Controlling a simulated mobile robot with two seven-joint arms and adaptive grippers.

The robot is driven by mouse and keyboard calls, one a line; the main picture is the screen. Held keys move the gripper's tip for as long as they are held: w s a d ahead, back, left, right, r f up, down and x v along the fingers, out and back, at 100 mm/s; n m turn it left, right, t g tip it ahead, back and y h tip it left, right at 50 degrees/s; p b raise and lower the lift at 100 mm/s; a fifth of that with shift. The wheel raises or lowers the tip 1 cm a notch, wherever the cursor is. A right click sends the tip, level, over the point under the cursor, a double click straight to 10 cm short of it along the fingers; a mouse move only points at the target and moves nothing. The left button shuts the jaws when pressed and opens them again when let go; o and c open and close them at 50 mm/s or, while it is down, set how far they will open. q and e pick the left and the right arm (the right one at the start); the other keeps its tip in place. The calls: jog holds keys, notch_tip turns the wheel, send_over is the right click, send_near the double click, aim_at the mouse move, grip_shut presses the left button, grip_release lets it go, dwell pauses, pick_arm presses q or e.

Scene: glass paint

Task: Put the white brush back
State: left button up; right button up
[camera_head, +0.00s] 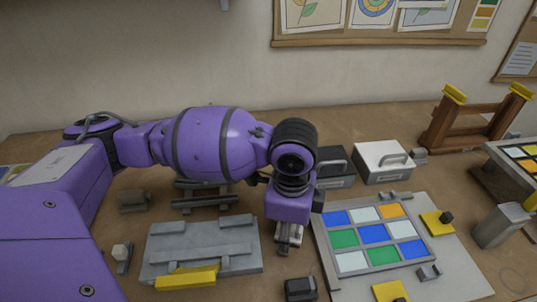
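No thing in view is plainly a brush. A white block with a grey handle on top (383,161) sits on the table behind the glass panel, beside a similar black block (334,167). I cannot tell whether the white block is the white brush. My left gripper (289,243) points down between the grey fixture and the glass panel, left of and nearer than the white block. Its fingers are small and partly hidden by the wrist, so I cannot tell whether they are open or hold anything. My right gripper is not in view.
The framed panel of coloured glass squares (326,240) lies right of the gripper, with yellow clamps (436,224) around it. A grey fixture (205,240) with a yellow bar lies left. A small black block (300,288) is in front. A wooden rack (470,122) stands at back right.

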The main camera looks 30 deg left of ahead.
pick_arm(q)
notch_tip(320, 180, up, 12)
jog(key=shift+f+p, duration=0.25)
jog(key=shift+p, duration=0.6)
jog(key=shift+r, duration=0.4)
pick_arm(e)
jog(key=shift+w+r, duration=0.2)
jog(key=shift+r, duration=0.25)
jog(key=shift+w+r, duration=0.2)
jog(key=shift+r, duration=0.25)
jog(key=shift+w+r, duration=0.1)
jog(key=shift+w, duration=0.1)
